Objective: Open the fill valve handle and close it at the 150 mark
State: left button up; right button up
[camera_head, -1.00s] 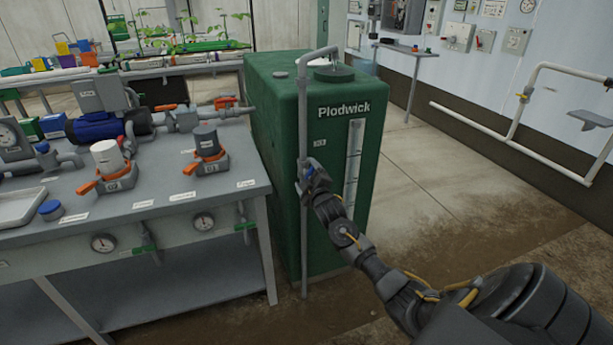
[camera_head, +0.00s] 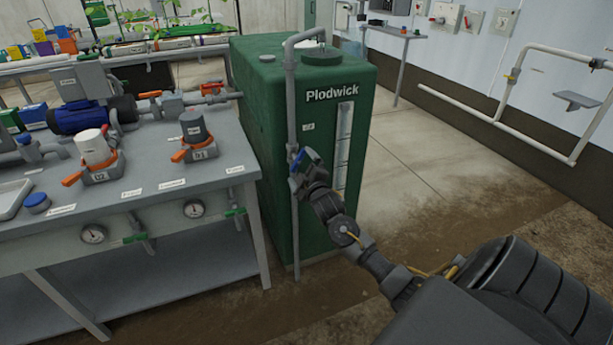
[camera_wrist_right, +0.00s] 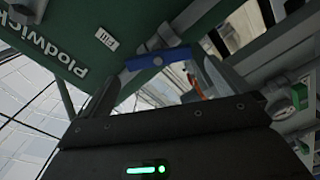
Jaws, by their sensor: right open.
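The fill valve's blue handle (camera_head: 299,160) is on the grey vertical pipe (camera_head: 291,110) at the front of the green Plodwick tank (camera_head: 270,150). In the right wrist view the blue handle (camera_wrist_right: 157,59) spans the space between my fingertips. My right gripper (camera_head: 304,168) is open at the valve. It also shows in the wrist view (camera_wrist_right: 168,68), and I cannot tell whether its fingers touch the handle. The pale level gauge (camera_head: 344,135) runs down the tank front, its lower part behind my gripper. Its marks are too small to read. My left gripper is not in view.
A grey bench (camera_head: 150,195) with orange-handled valves (camera_head: 198,150) and a blue pump (camera_head: 85,116) stands left of the tank. White wall pipes (camera_head: 500,125) are at the right. The floor (camera_head: 405,180) right of the tank is clear.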

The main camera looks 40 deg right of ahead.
jog(key=v, duration=0.5)
jog(key=shift+s+a, duration=0.15)
jog(key=shift+s, duration=0.2)
